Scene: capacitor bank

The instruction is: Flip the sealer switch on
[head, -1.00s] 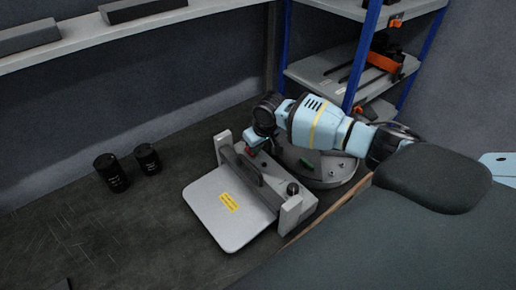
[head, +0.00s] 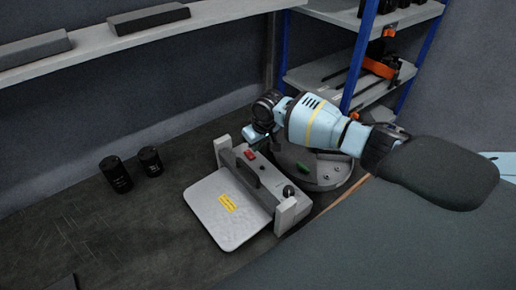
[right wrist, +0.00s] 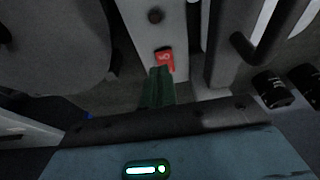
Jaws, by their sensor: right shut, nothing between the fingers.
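The sealer (head: 268,187) is a grey machine with a flat plate, a bar handle and a yellow label, standing on the dark bench. Its red switch (head: 251,154) sits on the top near the far end and also shows in the right wrist view (right wrist: 164,60), with white lettering on it. I cannot tell for sure which way the switch is tipped. My right gripper (head: 248,135) is shut and empty, just behind and above the switch. In the right wrist view its green-tinted fingers (right wrist: 158,88) point at the switch's near edge; whether they touch is unclear. My left gripper is not in view.
A black knob (head: 289,191) is at the sealer's near end. A round grey base (head: 320,173) stands behind it, under my right arm. Two black cylinders (head: 116,174) (head: 150,161) stand to the left. A wall shelf (head: 90,37) and blue-posted rack (head: 358,60) are behind.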

